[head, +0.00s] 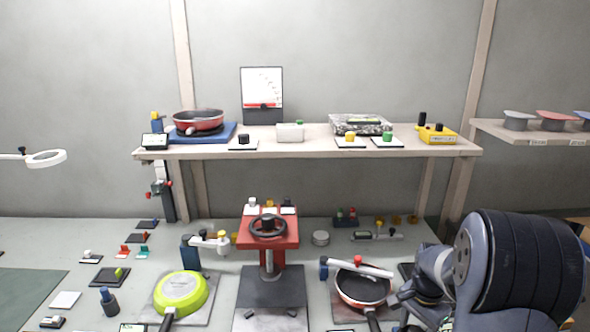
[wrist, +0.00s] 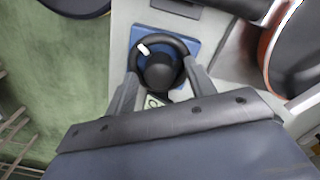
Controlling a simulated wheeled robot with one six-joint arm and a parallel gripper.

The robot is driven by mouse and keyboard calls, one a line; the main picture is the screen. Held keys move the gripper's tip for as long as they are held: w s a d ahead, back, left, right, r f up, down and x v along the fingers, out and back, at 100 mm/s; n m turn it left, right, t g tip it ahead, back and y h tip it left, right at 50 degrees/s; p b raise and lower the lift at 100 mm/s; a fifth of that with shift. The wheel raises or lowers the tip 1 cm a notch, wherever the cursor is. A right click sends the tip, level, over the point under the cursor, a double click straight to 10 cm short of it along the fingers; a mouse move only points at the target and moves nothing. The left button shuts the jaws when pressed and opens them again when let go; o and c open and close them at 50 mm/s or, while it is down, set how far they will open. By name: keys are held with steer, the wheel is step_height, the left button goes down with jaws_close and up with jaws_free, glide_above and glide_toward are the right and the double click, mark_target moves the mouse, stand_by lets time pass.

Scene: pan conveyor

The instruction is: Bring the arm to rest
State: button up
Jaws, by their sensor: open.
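My arm (head: 520,265) fills the lower right of the head view, its large dark links bent over the right end of the bench. My gripper (wrist: 161,70) shows in the wrist view, with its two grey fingers apart. A black round knob with a ring and a white mark (wrist: 160,72) lies between and below the fingers, on a blue square base (wrist: 203,47). I cannot tell whether the fingers touch it. Nothing is seen lifted in the gripper. In the head view the fingers cannot be made out.
An orange-rimmed dark pan (head: 362,288) sits on the bench left of my arm; a pan edge also shows in the wrist view (wrist: 265,52). A red press with a handwheel (head: 268,240) and a green pan (head: 181,293) stand further left. A loaded shelf (head: 310,151) spans behind.

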steer(key=n, duration=0.5)
steer(key=shift+n, duration=0.3)
steer(key=n, duration=0.5)
steer(key=shift+n, duration=0.3)
